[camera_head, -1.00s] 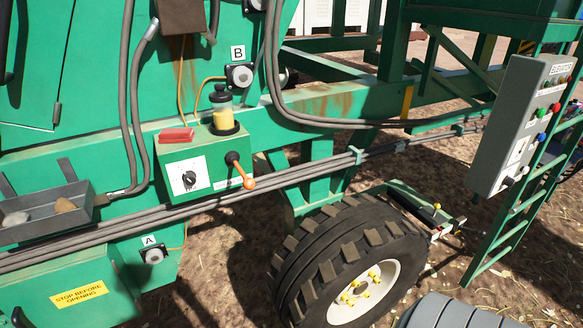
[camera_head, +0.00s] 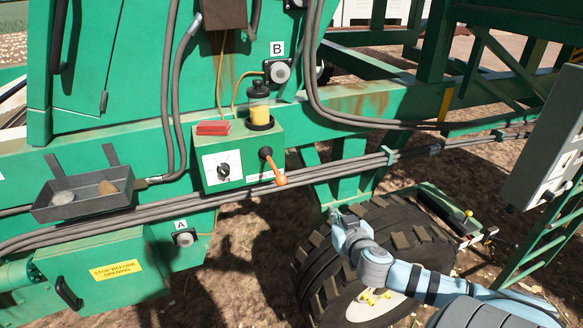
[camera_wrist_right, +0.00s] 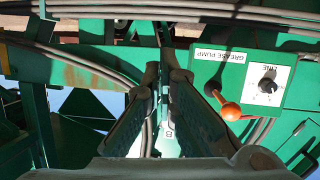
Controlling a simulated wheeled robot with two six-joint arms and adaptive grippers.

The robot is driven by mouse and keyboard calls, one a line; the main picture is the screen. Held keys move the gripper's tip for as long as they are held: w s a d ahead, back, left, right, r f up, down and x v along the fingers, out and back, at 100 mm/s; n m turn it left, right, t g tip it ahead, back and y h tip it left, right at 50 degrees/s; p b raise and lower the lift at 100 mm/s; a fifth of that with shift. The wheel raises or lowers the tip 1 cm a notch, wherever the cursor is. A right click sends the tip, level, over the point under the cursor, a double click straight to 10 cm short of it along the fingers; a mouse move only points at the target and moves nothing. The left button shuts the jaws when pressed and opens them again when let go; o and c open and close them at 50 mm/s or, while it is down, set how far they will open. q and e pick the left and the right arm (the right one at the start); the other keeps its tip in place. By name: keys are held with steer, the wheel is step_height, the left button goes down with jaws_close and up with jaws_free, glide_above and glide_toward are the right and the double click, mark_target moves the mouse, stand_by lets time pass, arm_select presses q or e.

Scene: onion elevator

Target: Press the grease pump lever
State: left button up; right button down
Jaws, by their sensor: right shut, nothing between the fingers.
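The grease pump lever (camera_head: 274,166) has a black pivot and an orange handle with a round knob. It sticks out from the front of a green pump box (camera_head: 232,188), pointing down and to the right. My right gripper (camera_head: 335,214) is below and to the right of the lever, in front of the big tyre, apart from it and empty. In the right wrist view the lever (camera_wrist_right: 229,110) and the upside-down GREASE PUMP label (camera_wrist_right: 219,57) show right of my shut fingers (camera_wrist_right: 165,76). My left gripper is not in view.
The box also carries a dial (camera_head: 223,171), a red block (camera_head: 213,128) and a yellow grease reservoir (camera_head: 260,113). Grey pipes (camera_head: 330,172) run past below the lever. A tray of stones (camera_head: 84,198) is at left, a grey control panel (camera_head: 545,145) at right.

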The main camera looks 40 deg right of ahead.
steer(key=a+r+t, duration=0.2)
steer(key=a+r, duration=0.2)
steer(key=r, duration=0.3)
steer(key=a+r+t+y, duration=0.1)
steer(key=a+r, duration=0.3)
steer(key=r, duration=0.4)
steer(key=shift+w+a+m+t+y, duration=0.3)
steer(key=shift+w+t, duration=0.1)
steer(key=shift+t, duration=0.1)
steer(key=shift+d, duration=0.1)
steer(key=w+d+f, duration=0.2)
steer(key=w+f, duration=0.2)
steer(key=w, duration=0.6)
steer(key=shift+w+f+b, duration=0.25)
steer(key=shift+b, duration=0.05)
steer(key=shift+d, duration=0.1)
